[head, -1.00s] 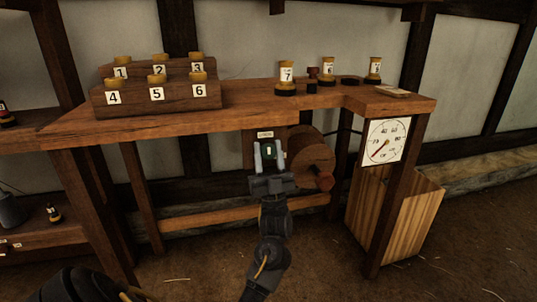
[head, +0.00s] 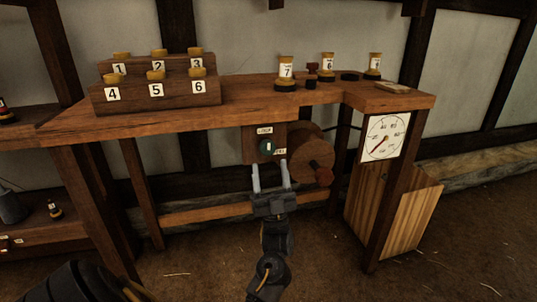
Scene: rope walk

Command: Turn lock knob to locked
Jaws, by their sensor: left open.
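The lock knob (head: 267,147) is a small dark green round knob with a pale upright mark. It sits on a brown wooden panel (head: 250,147) under the bench top, with a small label above it and another at its lower right. The label text is too small to read surely. My left gripper (head: 271,168) is open and empty, its two pale fingers pointing up just below the knob in the picture, apart from it. My right gripper is not in view.
A round wooden drum (head: 312,155) stands right of the panel. A dial gauge (head: 385,137) hangs on the right leg above a wooden bin (head: 412,205). The bench top (head: 250,97) carries numbered bobbins, with a stepped rack (head: 130,103) on the left.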

